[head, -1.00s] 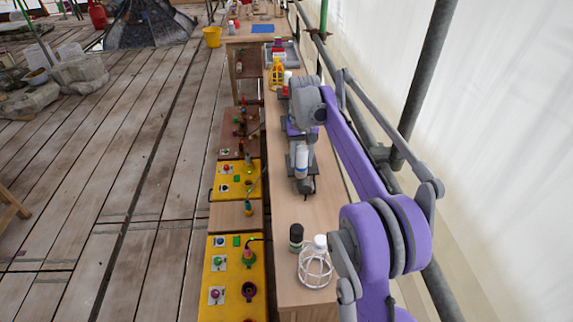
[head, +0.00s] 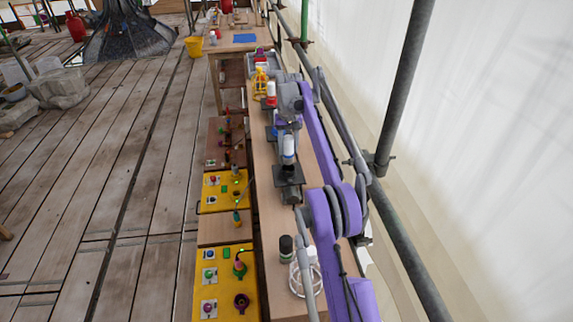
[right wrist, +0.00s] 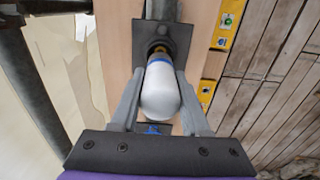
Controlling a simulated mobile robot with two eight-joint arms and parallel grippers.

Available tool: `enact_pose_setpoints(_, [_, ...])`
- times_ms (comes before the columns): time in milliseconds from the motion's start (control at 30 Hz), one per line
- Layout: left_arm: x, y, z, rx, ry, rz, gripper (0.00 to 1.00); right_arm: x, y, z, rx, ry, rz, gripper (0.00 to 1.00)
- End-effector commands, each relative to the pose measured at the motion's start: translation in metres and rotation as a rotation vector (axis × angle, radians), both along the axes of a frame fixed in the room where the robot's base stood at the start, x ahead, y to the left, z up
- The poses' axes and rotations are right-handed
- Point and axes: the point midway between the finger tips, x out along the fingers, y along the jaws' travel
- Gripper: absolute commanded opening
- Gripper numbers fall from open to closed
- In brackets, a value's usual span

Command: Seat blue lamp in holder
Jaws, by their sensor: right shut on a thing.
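The lamp (head: 289,147), a white rounded body with a blue band near its lower end, is held upright. It also shows large in the right wrist view (right wrist: 160,95). My right gripper (right wrist: 160,82) is shut on it, one finger on each side; it also shows in the head view (head: 288,136). A dark square plate (head: 288,174) lies below and on the near side of the lamp, and also shows in the right wrist view (right wrist: 180,40). The lamp's base overlaps this plate; I cannot tell whether they touch. A blue patch shows partly hidden below the bulb in the wrist view. My left gripper is out of view.
Along the narrow wooden bench (head: 268,215) stand a dark jar (head: 286,248) and a white wire cage (head: 304,275) at the near end. A yellow cage (head: 260,82) is farther back. Yellow panels (head: 222,262) lie to the left. A scaffold pole (head: 405,90) is at the right.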

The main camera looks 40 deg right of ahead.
Motion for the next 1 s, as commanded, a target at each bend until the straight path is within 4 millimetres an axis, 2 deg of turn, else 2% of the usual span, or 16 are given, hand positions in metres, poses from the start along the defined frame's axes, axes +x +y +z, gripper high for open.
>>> enact_pose_setpoints(33, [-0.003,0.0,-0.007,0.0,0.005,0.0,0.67,-0.001,0.0,-0.012,0.0,0.002,0.0,0.0])
enact_pose_setpoints(167, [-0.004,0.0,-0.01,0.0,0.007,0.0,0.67,0.0,0.0,-0.023,0.0,0.0,0.0,0.0])
enact_pose_setpoints(400, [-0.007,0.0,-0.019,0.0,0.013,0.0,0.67,0.0,0.001,-0.053,0.0,0.0,0.0,0.0])
enact_pose_setpoints(733, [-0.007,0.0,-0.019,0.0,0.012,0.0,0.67,0.0,0.001,-0.056,0.0,-0.001,0.0,0.0])
enact_pose_setpoints(767, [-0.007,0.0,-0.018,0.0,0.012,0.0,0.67,0.0,0.001,-0.055,0.0,-0.001,0.0,0.51])
enact_pose_setpoints(900, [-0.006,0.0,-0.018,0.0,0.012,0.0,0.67,0.0,0.001,-0.055,0.0,-0.001,0.0,0.76])
enact_pose_setpoints(1000, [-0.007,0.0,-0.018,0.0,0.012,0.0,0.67,0.0,0.001,-0.055,0.0,-0.001,0.0,0.76])
